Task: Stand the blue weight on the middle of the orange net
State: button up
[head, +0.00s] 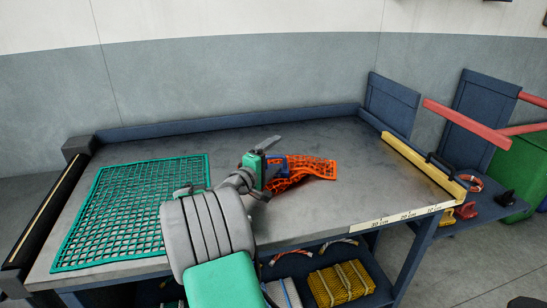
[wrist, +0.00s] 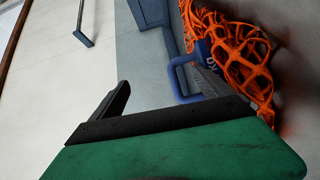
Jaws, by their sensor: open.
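The orange net (head: 318,169) lies crumpled on the table, right of my gripper (head: 272,165) in the head view. The blue weight (head: 281,161) is at the net's left end, partly hidden behind my gripper. In the wrist view the weight (wrist: 204,52) shows a blue loop handle and pale lettering, against the orange net (wrist: 240,52). My gripper (wrist: 163,80) is open, its right finger close to the handle and its left finger well apart from it. I cannot tell whether the right finger touches the handle, or how the weight's base rests.
A green net (head: 135,205) lies flat on the left of the table (head: 330,205). A yellow bar (head: 420,165) runs along the table's right edge, with a measuring strip (head: 392,218) on the front edge. The table right of the orange net is clear.

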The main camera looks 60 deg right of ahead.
jog(key=shift+f, duration=0.3)
jog(key=shift+a, duration=0.25)
jog(key=a, duration=0.7)
jog(key=shift+w+a+r, duration=0.15)
jog(key=shift+a, duration=0.05)
jog(key=shift+d+r, duration=0.1)
jog(key=shift+r, duration=0.1)
grip_shut()
dwell(0.6)
